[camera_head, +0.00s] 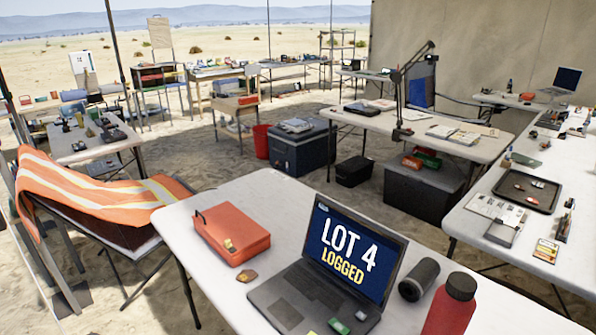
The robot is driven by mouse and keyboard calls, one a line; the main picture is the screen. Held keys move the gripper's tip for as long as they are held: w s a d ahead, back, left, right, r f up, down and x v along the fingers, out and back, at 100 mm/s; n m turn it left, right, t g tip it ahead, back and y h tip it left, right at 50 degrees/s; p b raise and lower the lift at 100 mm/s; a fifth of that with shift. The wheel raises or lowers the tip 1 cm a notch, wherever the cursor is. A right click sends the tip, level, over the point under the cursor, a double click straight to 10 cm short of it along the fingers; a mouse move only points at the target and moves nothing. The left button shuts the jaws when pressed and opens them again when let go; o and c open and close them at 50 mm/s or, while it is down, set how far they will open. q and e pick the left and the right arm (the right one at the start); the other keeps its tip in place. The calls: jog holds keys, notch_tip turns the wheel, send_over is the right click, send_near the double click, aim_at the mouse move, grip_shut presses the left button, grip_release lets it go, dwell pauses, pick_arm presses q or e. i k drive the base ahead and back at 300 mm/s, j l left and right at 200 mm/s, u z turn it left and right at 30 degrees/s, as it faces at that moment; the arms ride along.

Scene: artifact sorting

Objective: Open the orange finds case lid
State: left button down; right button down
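The orange finds case (232,232) lies flat on the left part of the near white table (190,237). Its lid looks closed. A small dark handle or strap shows at its left end, and a small yellowish item (228,244) is on its near side; I cannot tell if that is a latch or a tag. Neither of my grippers is in view.
An open laptop (350,255) reading "LOT 4 LOGGED" stands right of the case. A brown stone-like piece (247,276) lies just in front of the case. An orange striped vest (85,190) drapes a chair at the left.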

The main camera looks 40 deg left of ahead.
aim_at(222, 222)
jog(key=k+j+u, duration=0.15)
jog(key=j+u, duration=0.65)
jog(key=k+j+u, duration=0.1)
jog(key=j+u, duration=0.35)
